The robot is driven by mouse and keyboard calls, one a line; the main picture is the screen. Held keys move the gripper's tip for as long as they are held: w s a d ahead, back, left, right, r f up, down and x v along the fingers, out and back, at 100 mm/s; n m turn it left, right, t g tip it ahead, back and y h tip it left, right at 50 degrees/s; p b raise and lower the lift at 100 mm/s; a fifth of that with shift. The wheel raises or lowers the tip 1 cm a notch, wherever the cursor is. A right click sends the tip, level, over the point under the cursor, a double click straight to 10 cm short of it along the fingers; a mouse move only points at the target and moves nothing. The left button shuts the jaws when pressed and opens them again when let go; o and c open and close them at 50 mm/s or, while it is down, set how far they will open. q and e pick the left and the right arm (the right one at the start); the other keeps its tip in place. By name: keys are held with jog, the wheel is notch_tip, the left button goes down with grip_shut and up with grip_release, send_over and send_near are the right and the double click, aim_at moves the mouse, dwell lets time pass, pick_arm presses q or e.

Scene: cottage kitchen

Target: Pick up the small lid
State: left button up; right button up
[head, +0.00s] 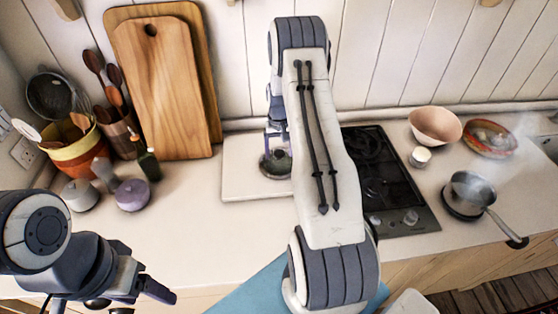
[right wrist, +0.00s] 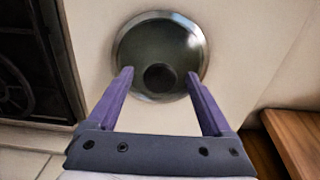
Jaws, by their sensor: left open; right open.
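The small lid (head: 275,165) is dark and round with a lighter rim. It lies on a pale board (head: 240,178) near the back of the counter, partly hidden by my right arm. In the right wrist view the lid (right wrist: 150,40) shows its dark round knob (right wrist: 160,77). My right gripper (head: 278,148) is above the lid, open and empty. In the right wrist view its purple fingertips (right wrist: 160,73) appear on either side of the knob; contact cannot be judged. My left gripper (head: 140,290) is open and empty at the front left, away from the lid.
A black hob (head: 378,175) lies right of the board. A saucepan (head: 470,188), a pinkish bowl (head: 435,126) and a white cup (head: 420,156) stand further right. Wooden boards (head: 165,90) lean behind. A purple pot (head: 132,195) and utensils stand left. The front-left counter is clear.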

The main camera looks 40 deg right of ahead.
grip_shut()
dwell(1.3)
